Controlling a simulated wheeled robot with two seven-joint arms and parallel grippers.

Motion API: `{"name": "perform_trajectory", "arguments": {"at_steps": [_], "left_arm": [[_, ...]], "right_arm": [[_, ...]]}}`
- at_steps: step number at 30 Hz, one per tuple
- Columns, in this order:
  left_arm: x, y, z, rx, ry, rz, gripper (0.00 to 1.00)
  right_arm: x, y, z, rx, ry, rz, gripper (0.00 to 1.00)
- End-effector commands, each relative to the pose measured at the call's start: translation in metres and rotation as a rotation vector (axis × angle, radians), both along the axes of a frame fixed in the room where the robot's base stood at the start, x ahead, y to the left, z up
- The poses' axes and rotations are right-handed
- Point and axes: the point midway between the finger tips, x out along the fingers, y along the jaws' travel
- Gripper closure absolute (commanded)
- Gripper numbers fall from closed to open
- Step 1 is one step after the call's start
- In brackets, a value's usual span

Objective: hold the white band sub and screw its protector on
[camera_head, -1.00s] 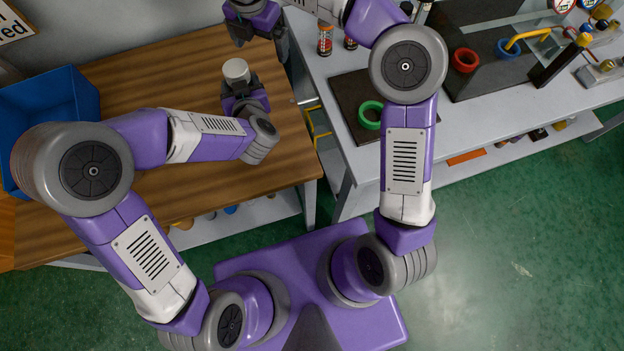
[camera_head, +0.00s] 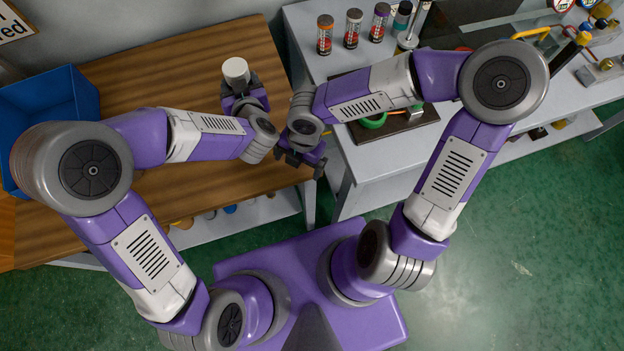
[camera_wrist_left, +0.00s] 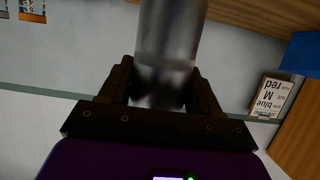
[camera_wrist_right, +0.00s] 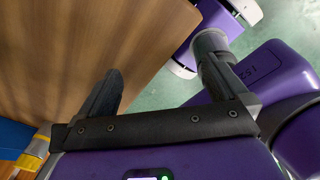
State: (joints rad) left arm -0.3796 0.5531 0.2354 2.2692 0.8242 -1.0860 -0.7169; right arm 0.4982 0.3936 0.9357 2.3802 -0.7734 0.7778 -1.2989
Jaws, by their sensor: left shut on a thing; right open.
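My left gripper (camera_head: 242,92) is shut on an upright cylinder with a white top (camera_head: 236,71), held over the wooden table. In the left wrist view the cylinder (camera_wrist_left: 170,45) is grey and metallic and stands up between the two fingers. Whether its white part is the sub's band or a protector, I cannot tell. My right gripper (camera_head: 300,163) is open and empty near the table's right edge, right of and below the held cylinder. I cannot identify a separate protector.
A blue bin (camera_head: 62,95) stands on the table's left. On the grey bench at right are several capped canisters (camera_head: 352,28) and a dark mat (camera_head: 412,122) with a green ring (camera_head: 374,121), partly hidden by my right arm. A gap separates table and bench.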

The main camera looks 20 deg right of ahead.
Motion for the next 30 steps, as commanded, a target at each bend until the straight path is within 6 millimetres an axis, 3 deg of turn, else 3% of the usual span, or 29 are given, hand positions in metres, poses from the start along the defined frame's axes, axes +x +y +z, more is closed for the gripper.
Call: {"name": "perform_trajectory", "arguments": {"at_steps": [3, 9, 16, 25, 28, 30], "left_arm": [[0.001, 0.000, 0.002, -0.001, -0.005, 0.000, 1.00], [0.001, 0.000, 0.002, -0.001, -0.005, 0.000, 1.00], [0.001, 0.000, 0.002, -0.001, -0.005, 0.000, 1.00], [0.000, 0.000, 0.002, -0.001, -0.005, 0.000, 1.00], [0.001, 0.000, 0.002, -0.001, -0.005, 0.000, 1.00], [0.001, 0.000, 0.002, -0.001, -0.005, 0.000, 1.00]], "right_arm": [[-0.026, 0.039, -0.014, 0.154, 0.169, -0.175, 0.00], [-0.059, 0.101, -0.023, 0.341, 0.559, -0.619, 0.00], [-0.079, 0.158, -0.031, 0.333, 1.083, -1.259, 0.00], [-0.089, 0.173, -0.088, 0.038, 1.384, -2.001, 0.00], [-0.094, 0.166, -0.118, -0.078, 1.407, -2.258, 0.00], [-0.095, 0.148, -0.147, -0.138, 1.355, -2.448, 0.00]]}}
